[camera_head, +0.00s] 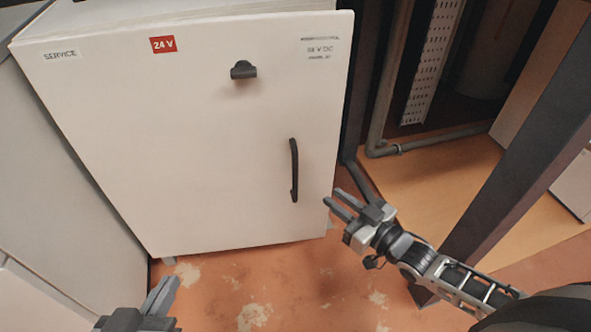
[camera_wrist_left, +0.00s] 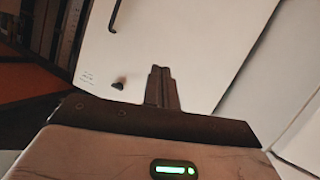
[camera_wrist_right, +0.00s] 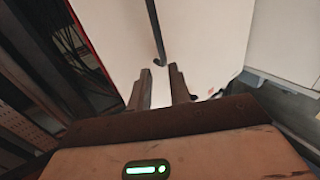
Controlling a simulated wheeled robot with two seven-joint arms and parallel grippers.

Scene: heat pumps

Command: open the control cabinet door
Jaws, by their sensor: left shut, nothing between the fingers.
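The control cabinet door (camera_head: 185,140) is a white panel and looks shut. It has a black vertical bar handle (camera_head: 294,170) near its right edge and a dark knob or latch (camera_head: 243,70) higher up. My right gripper (camera_head: 337,201) is open and empty, to the right of and below the handle, apart from it. In the right wrist view the handle (camera_wrist_right: 156,35) shows just beyond the parted fingers. My left gripper (camera_head: 165,292) is shut and empty low at the left, in front of the door. In the left wrist view its fingers (camera_wrist_left: 161,85) are together, and the knob (camera_wrist_left: 119,84) shows beside them.
A dark post (camera_head: 515,170) stands at the right, near my right arm. Grey pipes (camera_head: 390,100) run behind it. Another pale cabinet (camera_head: 60,190) is close on the left. The worn orange floor (camera_head: 290,285) below the door is clear.

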